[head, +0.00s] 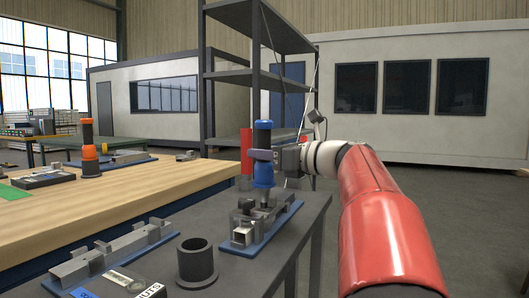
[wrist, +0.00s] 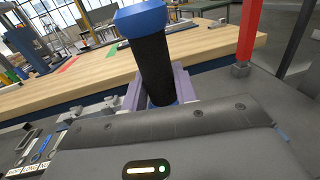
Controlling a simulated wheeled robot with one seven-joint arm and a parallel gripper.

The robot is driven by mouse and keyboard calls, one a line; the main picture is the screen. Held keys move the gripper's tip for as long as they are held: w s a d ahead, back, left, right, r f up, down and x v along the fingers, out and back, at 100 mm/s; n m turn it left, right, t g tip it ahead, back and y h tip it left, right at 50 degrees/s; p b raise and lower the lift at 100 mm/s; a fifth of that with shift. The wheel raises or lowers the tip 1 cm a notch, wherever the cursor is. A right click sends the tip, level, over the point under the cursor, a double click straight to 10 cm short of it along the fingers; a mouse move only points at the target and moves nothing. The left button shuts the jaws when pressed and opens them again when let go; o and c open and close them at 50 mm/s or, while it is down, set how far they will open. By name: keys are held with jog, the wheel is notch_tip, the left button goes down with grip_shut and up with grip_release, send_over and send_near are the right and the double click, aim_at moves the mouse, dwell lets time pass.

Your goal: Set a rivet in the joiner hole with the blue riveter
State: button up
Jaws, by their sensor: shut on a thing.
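The blue riveter (head: 263,172) stands upright, with a blue top, a black middle and a blue lower part. My gripper (head: 264,155) is shut on its dark middle, reaching in from the right. In the wrist view the riveter (wrist: 153,60) rises between the gripper's fingers (wrist: 158,88), leaning slightly in the picture. Its lower end is at a metal joiner (head: 243,236) on a blue base plate (head: 285,222) on the dark table. Whether its nose is in the joiner hole is hidden. No rivet can be made out.
A black cup-shaped holder (head: 197,265) stands empty at the table's front. Another metal rail fixture (head: 110,252) lies to its left. An orange riveter (head: 89,150) stands on the wooden bench (head: 150,187). A red post (head: 246,152) and shelving (head: 240,75) stand behind.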

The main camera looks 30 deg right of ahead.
aim_at(271, 128)
jog(key=shift+f+b, duration=0.55)
jog(key=shift+f, duration=0.4)
dwell(0.5)
notch_tip(271, 128, up, 5)
jog(key=p, duration=0.5)
jog(key=shift+r, duration=0.15)
jog(key=shift+r+p, duration=0.45)
jog(key=shift+r, duration=0.7)
